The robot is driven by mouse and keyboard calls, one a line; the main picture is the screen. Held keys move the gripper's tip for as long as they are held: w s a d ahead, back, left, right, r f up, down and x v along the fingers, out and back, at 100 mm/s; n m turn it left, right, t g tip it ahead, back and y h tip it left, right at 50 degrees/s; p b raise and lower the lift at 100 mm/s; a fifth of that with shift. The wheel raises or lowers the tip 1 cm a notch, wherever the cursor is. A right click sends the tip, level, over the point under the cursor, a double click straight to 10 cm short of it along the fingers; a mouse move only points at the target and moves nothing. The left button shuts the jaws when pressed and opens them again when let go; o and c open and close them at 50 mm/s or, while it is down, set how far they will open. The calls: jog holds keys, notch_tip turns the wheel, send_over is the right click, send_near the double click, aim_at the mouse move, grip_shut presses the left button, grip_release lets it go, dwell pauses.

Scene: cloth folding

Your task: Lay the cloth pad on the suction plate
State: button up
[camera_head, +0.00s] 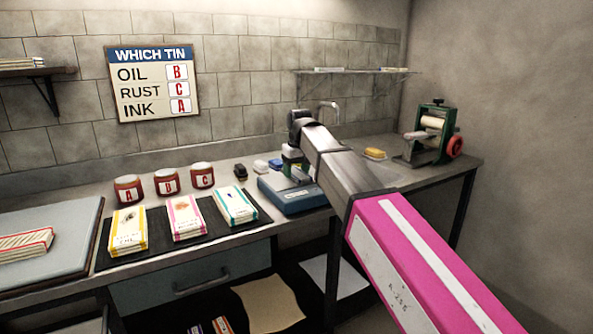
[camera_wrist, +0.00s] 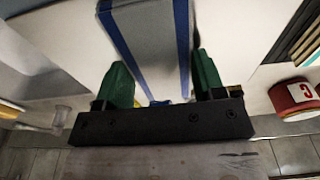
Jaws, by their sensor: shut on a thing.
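In the head view my gripper (camera_head: 292,165) is at the back of a low blue unit with a grey top (camera_head: 290,203), which looks like the suction plate. The pad cannot be made out clearly there. Whether it touches the plate I cannot tell.
Three folded packs (camera_head: 187,218) lie on a dark mat left of the blue unit. Three red tins (camera_head: 165,182) stand behind them. A grey board (camera_head: 75,235) with a red-striped bundle (camera_head: 25,244) is at far left. A green roller press (camera_head: 432,130) stands at the right end.

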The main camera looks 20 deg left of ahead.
aim_at(299, 174)
jog(key=o, duration=0.9)
jog(key=r, duration=0.8)
jog(key=s+d+r, duration=0.1)
jog(key=r, duration=0.3)
jog(key=shift+r, duration=0.1)
